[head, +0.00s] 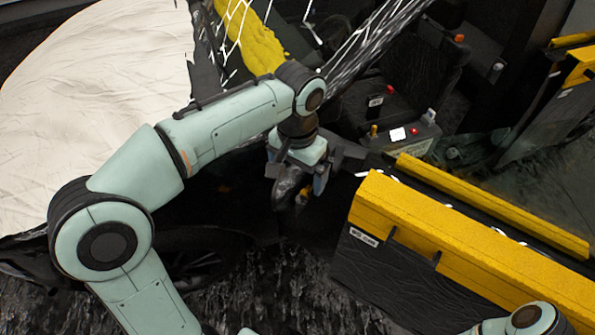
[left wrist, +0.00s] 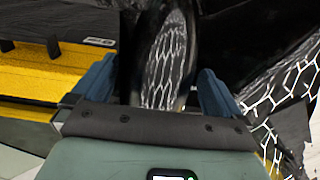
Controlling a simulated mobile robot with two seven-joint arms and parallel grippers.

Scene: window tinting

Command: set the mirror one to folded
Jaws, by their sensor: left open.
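The mirror is a dark, rounded housing (head: 287,187) beside the front end of the yellow and black door in the head view. In the left wrist view its long oval face (left wrist: 166,62) shows a pale net-like pattern. My left gripper (head: 298,178) is over the mirror in the head view, its blue fingers pointing down. In the left wrist view the open gripper (left wrist: 153,85) has one finger on each side of the mirror, with gaps visible. I cannot tell from the head view whether a finger touches it. My right gripper is not in view.
The yellow-topped door (head: 470,250) with a small white label stands right of the mirror. A dark car interior (head: 400,110) lies behind it. A large pale surface (head: 80,90) is at the upper left, and a dark wheel (head: 195,255) shows below my left arm.

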